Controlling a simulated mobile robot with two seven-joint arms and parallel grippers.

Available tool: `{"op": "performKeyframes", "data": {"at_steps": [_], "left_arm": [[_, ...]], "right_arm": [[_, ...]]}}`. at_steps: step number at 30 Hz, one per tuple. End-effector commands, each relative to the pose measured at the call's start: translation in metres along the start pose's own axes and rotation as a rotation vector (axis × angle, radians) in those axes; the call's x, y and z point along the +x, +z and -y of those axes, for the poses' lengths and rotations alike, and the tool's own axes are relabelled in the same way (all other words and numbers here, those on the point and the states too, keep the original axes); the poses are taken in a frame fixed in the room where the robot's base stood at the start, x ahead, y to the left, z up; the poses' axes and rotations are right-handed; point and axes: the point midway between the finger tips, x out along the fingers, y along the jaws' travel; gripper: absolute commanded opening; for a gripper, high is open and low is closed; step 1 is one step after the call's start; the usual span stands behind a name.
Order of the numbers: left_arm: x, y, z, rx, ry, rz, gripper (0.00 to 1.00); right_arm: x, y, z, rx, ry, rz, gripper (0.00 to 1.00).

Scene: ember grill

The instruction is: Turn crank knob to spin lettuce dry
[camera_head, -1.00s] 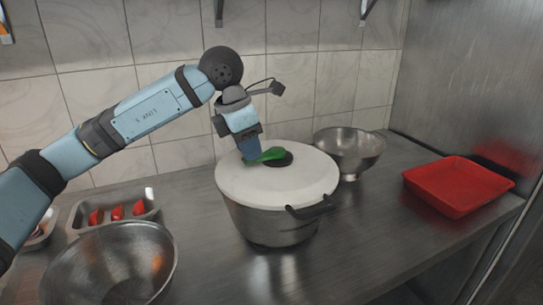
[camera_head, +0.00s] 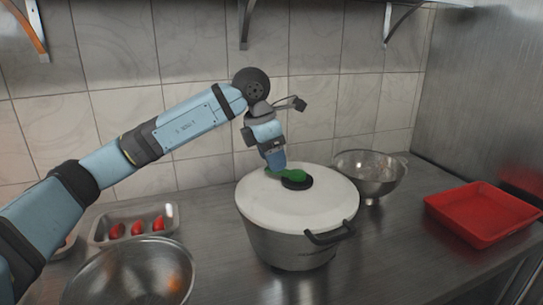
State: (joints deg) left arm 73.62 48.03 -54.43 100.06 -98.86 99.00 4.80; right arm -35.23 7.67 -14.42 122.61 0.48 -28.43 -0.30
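The salad spinner (camera_head: 290,244) is a metal pot with a white lid (camera_head: 310,212) and a dark side handle, in the middle of the counter. A green crank (camera_head: 288,175) with a black hub (camera_head: 297,183) sits on top of the lid. My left gripper (camera_head: 275,166) points down at the outer, left end of the crank and meets it there. Its fingertips are small and partly hidden by the crank, so I cannot tell how far they are closed. The lettuce is not visible under the lid. My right gripper is not in view.
A metal colander (camera_head: 369,178) stands close behind the spinner on the right. A red tray (camera_head: 484,211) lies at the right. A large metal bowl (camera_head: 130,272) and a metal tray (camera_head: 100,231) with red pieces (camera_head: 138,228) are at the left. A tiled wall closes the back.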

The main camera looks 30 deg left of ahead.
Motion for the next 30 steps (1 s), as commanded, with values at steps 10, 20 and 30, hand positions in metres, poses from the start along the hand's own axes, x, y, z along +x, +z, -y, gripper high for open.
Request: {"op": "performKeyframes", "data": {"at_steps": [10, 20, 30], "left_arm": [[-0.017, 0.000, -0.001, -0.001, 0.001, 0.001, 0.58], [-0.091, 0.001, 0.000, -0.001, 0.002, 0.002, 0.58], [-0.136, 0.001, 0.000, 0.000, 0.001, 0.001, 0.58]], "right_arm": [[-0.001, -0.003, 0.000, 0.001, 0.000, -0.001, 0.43], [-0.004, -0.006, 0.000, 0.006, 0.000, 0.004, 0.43], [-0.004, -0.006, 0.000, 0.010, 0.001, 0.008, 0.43]]}}
